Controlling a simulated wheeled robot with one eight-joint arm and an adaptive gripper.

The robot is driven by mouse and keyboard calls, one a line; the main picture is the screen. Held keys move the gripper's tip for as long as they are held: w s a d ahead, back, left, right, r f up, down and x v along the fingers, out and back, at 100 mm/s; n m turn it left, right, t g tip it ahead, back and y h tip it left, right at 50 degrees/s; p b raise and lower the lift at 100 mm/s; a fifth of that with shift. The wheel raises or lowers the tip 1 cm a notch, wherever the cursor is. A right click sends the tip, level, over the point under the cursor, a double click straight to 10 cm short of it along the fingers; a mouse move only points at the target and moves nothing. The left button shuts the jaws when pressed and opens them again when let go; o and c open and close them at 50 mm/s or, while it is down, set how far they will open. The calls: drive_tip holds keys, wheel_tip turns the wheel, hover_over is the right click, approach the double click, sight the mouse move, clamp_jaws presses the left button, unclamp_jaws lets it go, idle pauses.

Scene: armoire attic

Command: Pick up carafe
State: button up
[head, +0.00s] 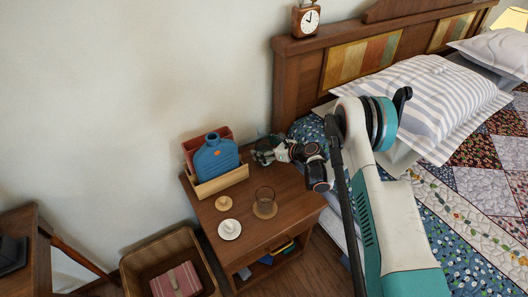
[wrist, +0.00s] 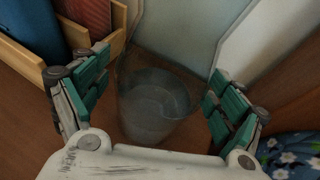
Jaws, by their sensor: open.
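The carafe (wrist: 155,108) is a clear glass vessel standing on the wooden nightstand (head: 240,243). In the wrist view it is in the space between the two fingers, with bare gaps seen on both sides. My gripper (wrist: 157,82) is open, its teal-padded fingers on either side of the glass. In the head view my gripper (head: 264,153) is at the back right of the nightstand, near the wall and bed. It mostly hides the carafe there. Whether a finger touches the glass cannot be told.
A wooden holder (head: 222,182) with a blue bottle (head: 216,157) and a red item is left of my gripper. A glass tumbler (head: 265,199), a small wooden piece (head: 224,203) and a white dish (head: 229,230) stand in front. The bed is right; a wicker basket (head: 137,281) is below.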

drive_tip(key=c, duration=1.7)
drive_tip(key=shift+c, duration=0.2)
drive_tip(key=shift+r, duration=0.2)
